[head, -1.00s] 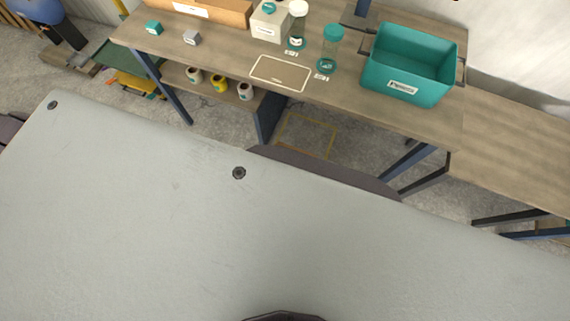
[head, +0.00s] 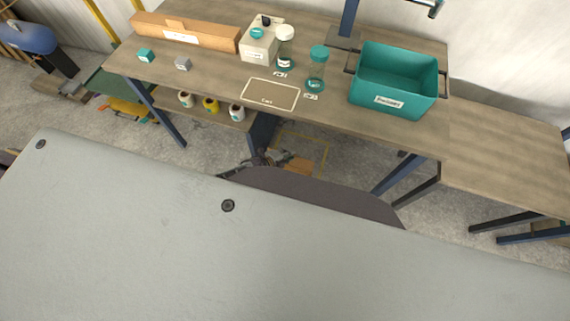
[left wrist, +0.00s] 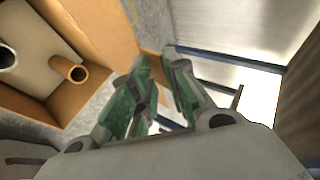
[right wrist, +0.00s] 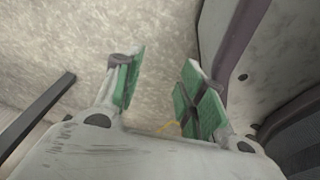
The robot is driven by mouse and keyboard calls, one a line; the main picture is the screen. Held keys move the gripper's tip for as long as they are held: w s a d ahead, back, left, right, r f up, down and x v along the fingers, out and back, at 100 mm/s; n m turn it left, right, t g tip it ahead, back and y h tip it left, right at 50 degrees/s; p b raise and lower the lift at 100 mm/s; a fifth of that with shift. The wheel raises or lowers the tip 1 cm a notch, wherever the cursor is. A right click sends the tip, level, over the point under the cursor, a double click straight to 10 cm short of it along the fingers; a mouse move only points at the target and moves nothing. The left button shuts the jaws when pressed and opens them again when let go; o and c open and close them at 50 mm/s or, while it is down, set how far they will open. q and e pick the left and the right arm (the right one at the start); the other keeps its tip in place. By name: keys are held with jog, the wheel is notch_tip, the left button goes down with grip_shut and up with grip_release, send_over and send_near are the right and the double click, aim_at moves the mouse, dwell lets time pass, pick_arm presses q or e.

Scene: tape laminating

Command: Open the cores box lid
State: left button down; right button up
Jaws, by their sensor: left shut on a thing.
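My left gripper (head: 266,160) shows small beyond the grey panel in the head view, beside a brown cardboard piece (head: 301,167). In the left wrist view, the left gripper's green fingers (left wrist: 163,82) are close together at a cardboard edge. They seem shut on the cores box lid (left wrist: 153,62), but the grip itself is mostly hidden. An open cardboard box (left wrist: 103,32) with tube-like cores (left wrist: 68,69) inside lies at the left of that view. My right gripper (right wrist: 161,88) is open and empty in the right wrist view, above a pale speckled floor.
The wooden table (head: 215,83) at the back holds a long cardboard box (head: 184,37), a teal bin (head: 394,82) and jars (head: 317,68). Several rolls (head: 211,105) stand on the shelf below. Blue table legs (head: 397,173) stand near the left gripper.

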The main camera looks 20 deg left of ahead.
pick_arm(q)
jog(key=shift+w+d+r+b, duration=0.1)
jog(key=shift+w+r+b, duration=0.15)
jog(key=shift+w, duration=0.6)
jog(key=shift+w+r+b, duration=0.1)
jog(key=shift+w+r, duration=0.1)
jog(key=shift+w, duration=0.6)
jog(key=c, duration=1.7)
grip_release()
jog(key=shift+s, duration=0.1)
jog(key=shift+f, duration=0.1)
jog(key=shift+s, duration=0.1)
jog(key=shift+s+a, duration=0.2)
jog(key=shift+v, duration=5.7)
